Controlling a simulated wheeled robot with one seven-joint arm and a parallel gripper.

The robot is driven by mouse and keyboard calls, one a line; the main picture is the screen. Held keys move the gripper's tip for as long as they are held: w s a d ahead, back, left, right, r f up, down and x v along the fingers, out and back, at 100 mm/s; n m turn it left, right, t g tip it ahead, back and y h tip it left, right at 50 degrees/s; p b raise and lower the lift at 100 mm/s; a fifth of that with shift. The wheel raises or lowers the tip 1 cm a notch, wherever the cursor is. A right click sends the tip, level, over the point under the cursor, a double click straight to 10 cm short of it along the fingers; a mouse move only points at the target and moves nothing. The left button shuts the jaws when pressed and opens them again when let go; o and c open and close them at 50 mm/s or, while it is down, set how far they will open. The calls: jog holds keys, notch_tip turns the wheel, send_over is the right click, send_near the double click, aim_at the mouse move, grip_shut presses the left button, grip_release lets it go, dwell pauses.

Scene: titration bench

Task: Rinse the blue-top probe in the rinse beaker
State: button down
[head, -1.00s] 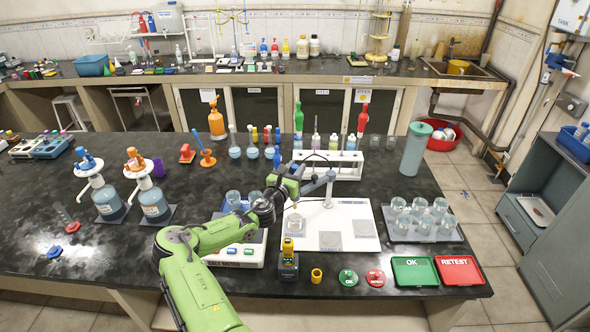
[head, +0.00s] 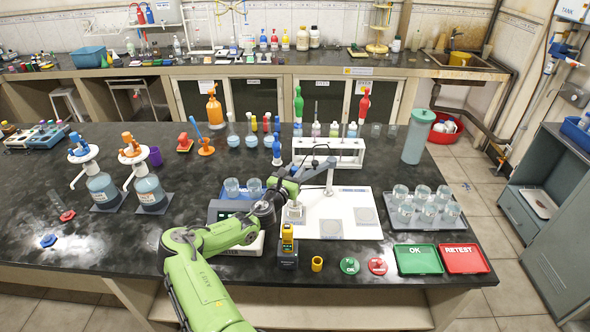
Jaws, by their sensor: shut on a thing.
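My gripper (head: 293,190) is over the left end of the white board (head: 352,230), just above the rinse beaker. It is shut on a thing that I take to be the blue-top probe. The jaws and wrist hide most of that probe, and I cannot make out its blue top. The rinse beaker (head: 294,214) is a small clear beaker at the board's left side, directly below my gripper and partly covered by it. I cannot tell whether the probe's tip is inside the beaker.
A stand arm (head: 328,186) rises close to the right of my gripper. A white rack (head: 345,158) is behind. A tray of beakers (head: 408,232) is on the right. A yellow device (head: 288,240) stands in front. Two grey pads, one of them here (head: 332,228), are clear.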

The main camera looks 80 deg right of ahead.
jog(key=c, duration=0.9)
grip_release()
jog(key=shift+r, duration=0.1)
jog(key=shift+c, duration=0.2)
jog(key=w+a+b, duration=0.1)
jog(key=w+a, duration=0.2)
jog(key=a, duration=1.2)
jog(key=shift+a, duration=0.25)
